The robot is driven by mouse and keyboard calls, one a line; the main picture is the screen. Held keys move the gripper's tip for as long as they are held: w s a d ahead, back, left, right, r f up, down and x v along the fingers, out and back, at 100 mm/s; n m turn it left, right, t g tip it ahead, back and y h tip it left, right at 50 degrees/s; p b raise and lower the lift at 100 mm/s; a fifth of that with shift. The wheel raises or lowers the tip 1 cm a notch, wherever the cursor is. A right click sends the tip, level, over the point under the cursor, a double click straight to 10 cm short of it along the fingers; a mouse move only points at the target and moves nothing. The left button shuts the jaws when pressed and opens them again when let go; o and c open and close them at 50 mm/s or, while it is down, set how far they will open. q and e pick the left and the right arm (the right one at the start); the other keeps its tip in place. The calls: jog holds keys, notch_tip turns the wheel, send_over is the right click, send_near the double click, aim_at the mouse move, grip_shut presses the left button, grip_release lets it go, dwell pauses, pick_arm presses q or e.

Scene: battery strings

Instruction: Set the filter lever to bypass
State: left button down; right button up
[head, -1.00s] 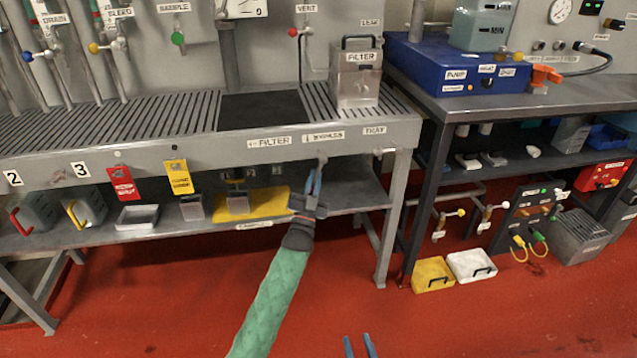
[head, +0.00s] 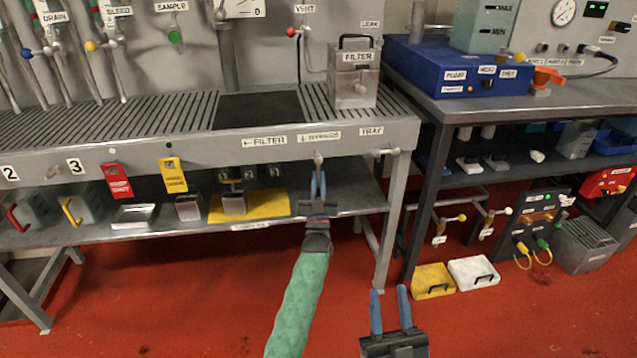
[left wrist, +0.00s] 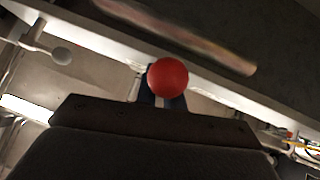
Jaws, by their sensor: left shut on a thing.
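The filter lever (head: 318,157) sits on the front rail of the grated bench, just below the label "↓ BYPASS" (head: 319,137). The label "← FILTER" (head: 264,142) is to its left. The visible part of the lever hangs downward. My left gripper (head: 318,176) is below the rail, shut on the lever's end. In the left wrist view a red ball knob (left wrist: 168,77) sits at its fingers; the fingers hide this end in the head view. My right gripper (head: 390,294) is open and empty, low in front of the bench.
A tray lever (head: 380,153) is to the right on the same rail. The lower shelf (head: 350,195) holds a yellow mat (head: 280,203) and several small items. A yellow tray (head: 433,279) and a white tray (head: 473,270) lie on the red floor.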

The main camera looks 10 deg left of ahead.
pick_arm(q)
jog(key=shift+y, duration=0.3)
pick_arm(e)
jog(key=shift+s+d+r, duration=0.1)
jog(key=shift+s+r, duration=0.05)
jog(key=shift+r, duration=0.2)
pick_arm(q)
jog(key=shift+d, duration=0.1)
jog(key=c, duration=1.5)
grip_release()
